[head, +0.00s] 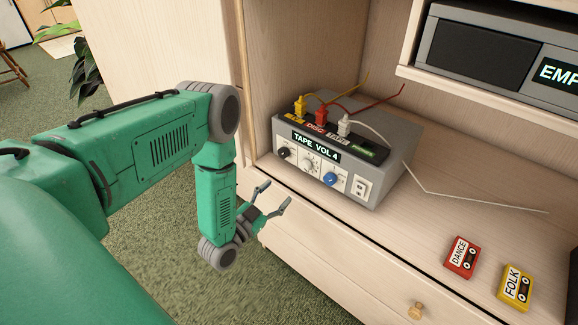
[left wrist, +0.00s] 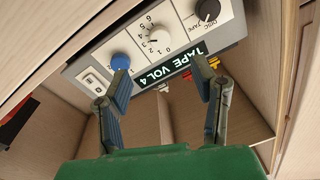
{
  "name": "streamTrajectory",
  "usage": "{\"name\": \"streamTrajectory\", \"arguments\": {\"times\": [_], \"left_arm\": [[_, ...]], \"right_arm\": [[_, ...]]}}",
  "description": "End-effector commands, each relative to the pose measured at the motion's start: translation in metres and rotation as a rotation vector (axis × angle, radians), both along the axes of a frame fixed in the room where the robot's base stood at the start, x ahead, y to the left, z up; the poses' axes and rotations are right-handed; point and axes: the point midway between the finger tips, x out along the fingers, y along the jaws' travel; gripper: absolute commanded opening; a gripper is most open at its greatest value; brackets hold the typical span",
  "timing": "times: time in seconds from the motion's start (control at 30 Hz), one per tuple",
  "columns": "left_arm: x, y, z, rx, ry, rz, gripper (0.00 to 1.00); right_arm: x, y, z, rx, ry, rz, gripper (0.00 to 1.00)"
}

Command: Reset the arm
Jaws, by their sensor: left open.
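My left arm comes in from the left in the head view, green with grey joints. My left gripper (head: 271,203) is open and empty, in front of the cabinet shelf and short of the grey amplifier box (head: 395,180). In the left wrist view the two fingers (left wrist: 165,95) stand apart, with the box's front panel (left wrist: 180,38) beyond them. The panel shows upside down there, with a blue knob (left wrist: 120,62), a white dial (left wrist: 154,38), a black knob (left wrist: 207,10) and a "TAPE VOL 4" display (left wrist: 170,65). My right gripper is not in view.
Yellow, red and white plugs (head: 321,115) with cables stand on the box. A red DANCE cassette (head: 462,257) and a yellow FOLK cassette (head: 515,288) lie on the wooden shelf (head: 400,238) at right. A grey device (head: 490,48) sits on the upper shelf. Green carpet (head: 190,280) is open below.

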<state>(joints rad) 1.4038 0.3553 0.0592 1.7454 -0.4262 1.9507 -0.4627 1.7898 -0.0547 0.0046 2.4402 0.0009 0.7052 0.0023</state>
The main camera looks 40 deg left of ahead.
Motion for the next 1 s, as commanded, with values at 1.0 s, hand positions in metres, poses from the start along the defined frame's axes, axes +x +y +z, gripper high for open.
{"name": "streamTrajectory", "arguments": {"times": [1.0], "left_arm": [[-0.265,-0.097,-0.023,-0.199,1.562,0.220,0.52]], "right_arm": [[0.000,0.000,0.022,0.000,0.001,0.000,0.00]]}}
